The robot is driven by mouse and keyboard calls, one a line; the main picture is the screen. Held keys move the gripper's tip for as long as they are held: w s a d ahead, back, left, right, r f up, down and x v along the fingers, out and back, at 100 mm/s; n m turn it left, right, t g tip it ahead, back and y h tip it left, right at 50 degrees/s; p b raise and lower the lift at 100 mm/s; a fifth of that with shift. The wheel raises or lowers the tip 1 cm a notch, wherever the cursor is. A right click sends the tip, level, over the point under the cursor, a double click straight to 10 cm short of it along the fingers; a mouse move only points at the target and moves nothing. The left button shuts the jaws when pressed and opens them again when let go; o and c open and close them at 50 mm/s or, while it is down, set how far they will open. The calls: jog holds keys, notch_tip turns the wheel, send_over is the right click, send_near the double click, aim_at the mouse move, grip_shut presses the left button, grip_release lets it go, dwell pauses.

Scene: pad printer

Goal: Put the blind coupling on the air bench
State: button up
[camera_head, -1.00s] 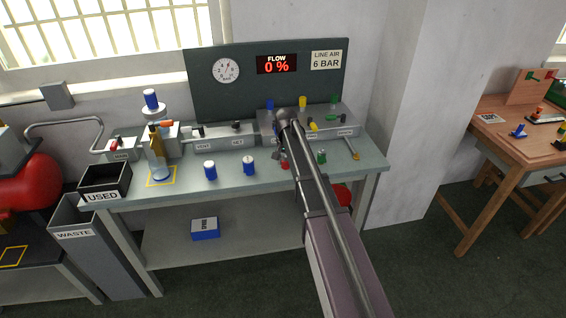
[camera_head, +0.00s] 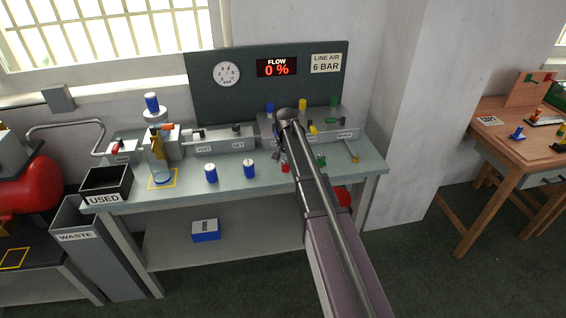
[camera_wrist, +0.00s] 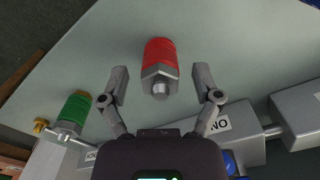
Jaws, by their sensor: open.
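A red coupling (camera_wrist: 160,55) with a metal hex end and a small round tip stands on the bench top in the wrist view. It also shows just left of my arm in the head view (camera_head: 285,167). My gripper (camera_wrist: 160,82) is open, with one finger on each side of the hex end and gaps on both sides. A green coupling (camera_wrist: 75,112) stands to its left in the wrist view and right of my arm in the head view (camera_head: 321,160). I cannot tell which coupling is blind. The air bench (camera_head: 225,180) is grey-green.
Behind the couplings is a grey manifold (camera_head: 345,122) with coloured parts on top. Two blue-and-white cylinders (camera_head: 211,173) (camera_head: 249,169) stand to the left. A black USED bin (camera_head: 105,184) and a yellow square (camera_head: 151,187) are at the left end. The panel reads FLOW 0 %.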

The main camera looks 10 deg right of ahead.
aim_at(286, 161)
notch_tip(286, 161, up, 11)
jog(key=p, duration=1)
jog(key=shift+f, duration=0.1)
jog(key=shift+s, duration=0.15)
dwell(0.4)
jog(key=s+n, duration=0.6)
jog(key=s, duration=2.2)
jog(key=shift+s+a, duration=0.4)
jog(key=shift+a, duration=0.05)
